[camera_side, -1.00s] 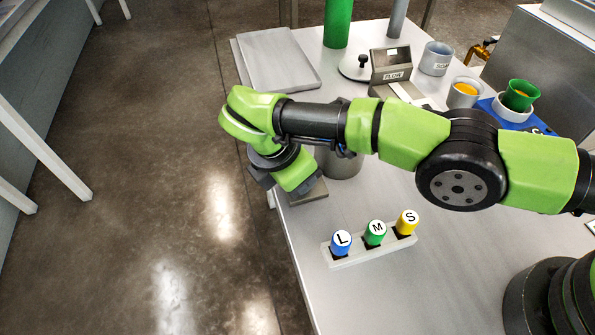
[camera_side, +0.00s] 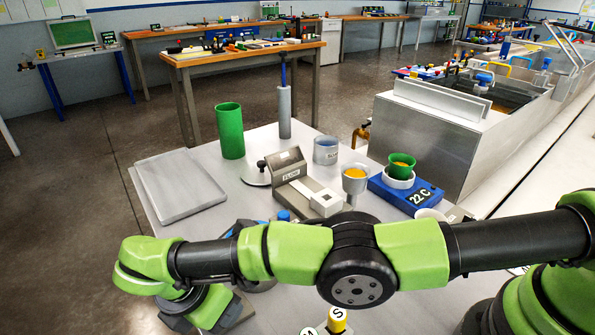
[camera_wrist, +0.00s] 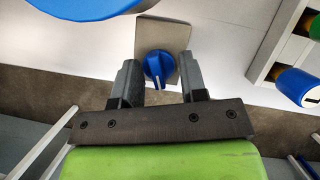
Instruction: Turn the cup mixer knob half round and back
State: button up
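The blue mixer knob (camera_wrist: 157,68) sits on a small grey plate in the wrist view, with a pale pointer line on it. My gripper (camera_wrist: 160,64) has one finger on each side of the knob, with a visible gap on both sides, so it is open. I cannot tell how deep the fingertips reach. In the side view my gripper (camera_side: 205,318) is low at the left front of the table; the knob is hidden there. A large round blue thing (camera_wrist: 85,6) lies just beyond the plate, cut off by the wrist view's upper edge.
The bottle rack (camera_wrist: 268,45) stands right of the gripper in the wrist view, with a blue-capped bottle (camera_wrist: 296,86). A yellow S bottle (camera_side: 337,320) shows at the side view's bottom. A green cylinder (camera_side: 229,131), a grey tray (camera_side: 178,184) and the FLOW device (camera_side: 287,168) stand farther back.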

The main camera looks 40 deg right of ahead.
jog(key=shift+w+n+t, duration=0.15)
jog(key=shift+n+t, duration=0.15)
jog(key=shift+n, duration=0.4)
jog(key=n, duration=0.2)
jog(key=n+t+y, duration=0.1)
jog(key=n, duration=0.2)
jog(key=shift+d+r+t, duration=0.1)
jog(key=shift+t, duration=0.2)
jog(key=n+y, duration=0.1)
jog(key=n, duration=0.3)
jog(key=shift+t+y, duration=0.3)
jog(key=shift+y, duration=0.1)
jog(key=n+y, duration=0.1)
jog(key=n, duration=0.2)
jog(key=shift+d+n, duration=0.1)
jog(key=shift+n, duration=0.2)
jog(key=v, duration=1)
jog(key=s+d+r+m+y, duration=0.1)
jog(key=s+d+r+m, duration=0.1)
jog(key=d+r+m, duration=1.4)
jog(key=shift+s+d+m+t, duration=0.3)
jog(key=shift+d+m, duration=0.5)
jog(key=shift+m, duration=1.7)
